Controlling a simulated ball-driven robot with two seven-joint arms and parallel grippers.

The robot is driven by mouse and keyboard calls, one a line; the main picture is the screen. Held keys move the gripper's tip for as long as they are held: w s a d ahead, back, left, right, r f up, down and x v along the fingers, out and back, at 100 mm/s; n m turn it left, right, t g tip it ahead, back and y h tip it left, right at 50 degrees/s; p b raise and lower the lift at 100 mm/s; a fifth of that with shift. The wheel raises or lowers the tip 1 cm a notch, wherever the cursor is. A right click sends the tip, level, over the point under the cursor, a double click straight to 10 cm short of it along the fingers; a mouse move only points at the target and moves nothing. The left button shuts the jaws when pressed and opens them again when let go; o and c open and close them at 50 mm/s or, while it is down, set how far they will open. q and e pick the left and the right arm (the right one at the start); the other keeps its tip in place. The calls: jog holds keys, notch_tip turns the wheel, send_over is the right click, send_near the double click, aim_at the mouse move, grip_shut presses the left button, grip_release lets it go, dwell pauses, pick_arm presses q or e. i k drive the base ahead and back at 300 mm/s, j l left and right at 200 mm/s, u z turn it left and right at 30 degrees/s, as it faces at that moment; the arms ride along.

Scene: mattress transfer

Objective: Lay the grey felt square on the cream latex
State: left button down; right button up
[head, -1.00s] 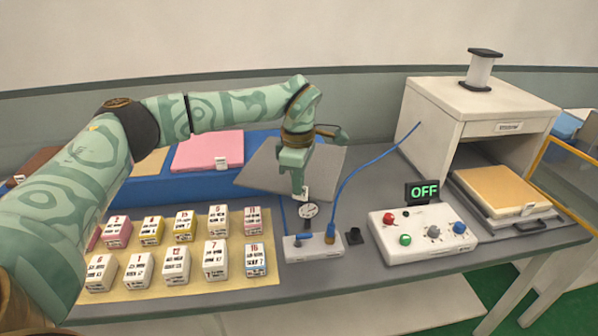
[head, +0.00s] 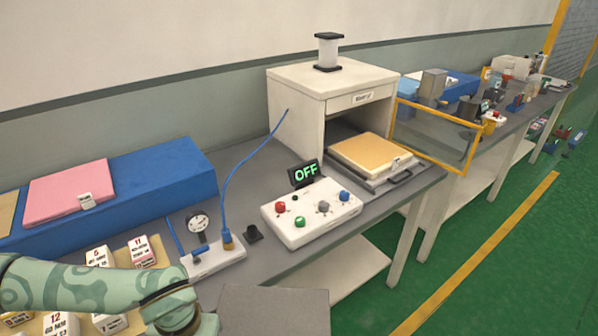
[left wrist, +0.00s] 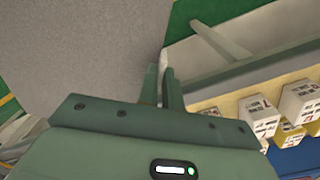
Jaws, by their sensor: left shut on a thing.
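The grey felt square (head: 275,311) hangs at the bottom edge of the head view, partly cut off. It fills the upper left of the left wrist view (left wrist: 80,45). My left gripper (left wrist: 164,88) is shut on the felt near its edge, with the square stretching away from the fingers. In the head view only my left forearm and wrist show at the bottom left; the fingertips are out of frame. The cream latex (head: 371,156) appears to be the flat yellowish slab on the tray in front of the white press, up and right of the felt. My right gripper is not in view.
The white press (head: 295,105) stands behind the slab. A control box reading OFF (head: 312,215) and a gauge block with a blue cable (head: 213,258) lie between. An orange-framed panel (head: 435,135) stands right of the slab. Several labelled blocks (head: 143,250) sit near my left arm.

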aim_at(371, 151)
jog(key=i+l+u, duration=0.1)
jog(key=l+u, duration=0.3)
jog(key=i+l+u, duration=0.1)
jog(key=u, duration=0.35)
jog(key=l+u, duration=0.2)
jog(key=l, duration=0.65)
jog(key=l+u, duration=0.15)
jog(key=l, duration=0.7)
jog(key=k+l+u, duration=0.2)
jog(key=l, duration=0.65)
jog(key=k+l, duration=0.1)
jog(key=l, duration=2.45)
